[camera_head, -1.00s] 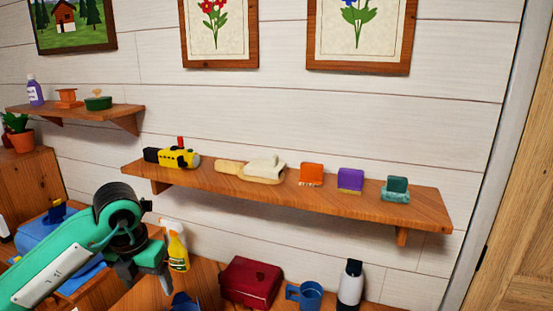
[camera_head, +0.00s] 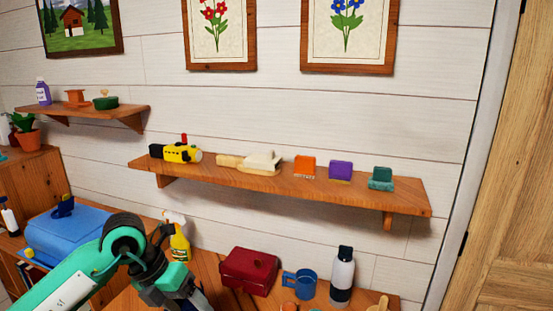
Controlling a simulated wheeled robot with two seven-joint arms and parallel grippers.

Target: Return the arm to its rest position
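My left arm comes in from the lower left, green with a dark joint. Its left gripper (camera_head: 188,298) points down over the wooden table, left of the red box (camera_head: 248,270) and in front of the yellow spray bottle (camera_head: 179,243). Its fingertips are cut by the bottom edge, so I cannot tell whether it is open or holds anything. My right arm and gripper are not in this view.
A long wall shelf (camera_head: 250,181) holds a yellow toy, a pale brush and several coloured brushes. On the table (camera_head: 203,262) stand a blue mug (camera_head: 303,283) and a white bottle (camera_head: 343,276). A blue case (camera_head: 65,234) lies left, behind my arm.

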